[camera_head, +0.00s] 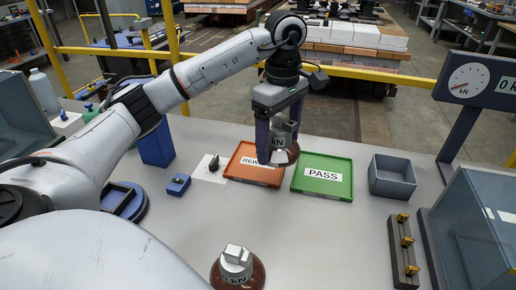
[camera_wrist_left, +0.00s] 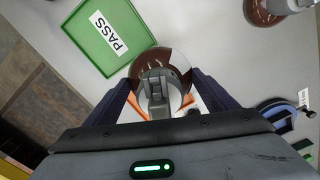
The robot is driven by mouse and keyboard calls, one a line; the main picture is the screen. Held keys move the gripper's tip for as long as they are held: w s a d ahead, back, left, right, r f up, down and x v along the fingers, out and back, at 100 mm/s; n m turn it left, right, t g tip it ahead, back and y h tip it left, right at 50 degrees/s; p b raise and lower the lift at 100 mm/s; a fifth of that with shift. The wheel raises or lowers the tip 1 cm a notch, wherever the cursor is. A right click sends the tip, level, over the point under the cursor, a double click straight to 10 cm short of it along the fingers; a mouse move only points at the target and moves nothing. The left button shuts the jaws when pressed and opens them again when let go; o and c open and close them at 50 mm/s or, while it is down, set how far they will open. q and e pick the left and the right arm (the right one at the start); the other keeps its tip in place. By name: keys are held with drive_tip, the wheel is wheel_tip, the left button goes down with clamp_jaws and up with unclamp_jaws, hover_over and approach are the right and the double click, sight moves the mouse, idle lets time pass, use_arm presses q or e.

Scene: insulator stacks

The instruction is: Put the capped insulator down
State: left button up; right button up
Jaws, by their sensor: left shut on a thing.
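My left gripper (camera_head: 278,143) is shut on the capped insulator (camera_head: 288,155), by its grey metal cap, with the brown disc below the fingers. In the left wrist view the insulator (camera_wrist_left: 158,63) sits between the two dark fingers. In the head view it appears over the right part of the orange tray marked REWORK (camera_head: 239,164), close to the green tray marked PASS (camera_head: 323,192). Its exact height above the trays is hard to tell. A second brown insulator with a grey cap (camera_head: 237,265) stands on the table at the front. My right gripper is not in view.
A grey open bin (camera_head: 393,177) stands right of the green tray. A dark bar with brass fittings (camera_head: 404,250) and a clear-sided box (camera_head: 478,235) are at the right. A dial gauge (camera_head: 468,82) stands behind. A small blue block (camera_head: 178,184) lies left of the orange tray.

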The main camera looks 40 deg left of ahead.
use_arm(q)
drive_tip(key=w+a+n+b, duration=0.2)
drive_tip(key=a+n, duration=0.6)
drive_tip(key=n, duration=0.2)
drive_tip(key=shift+a+f+b, duration=0.2)
drive_tip(key=shift+f+b, duration=0.2)
drive_tip(key=shift+f, duration=4.1)
drive_tip(key=shift+f, duration=0.1)
drive_tip(key=o, duration=1.7)
drive_tip(key=shift+f, duration=0.15)
drive_tip(key=shift+o, duration=0.2)
drive_tip(key=shift+s, duration=0.1)
wheel_tip(320, 180, up, 12)
drive_tip(key=p, duration=0.1)
drive_tip(key=shift+r+p, duration=0.2)
drive_tip(key=shift+p, duration=0.2)
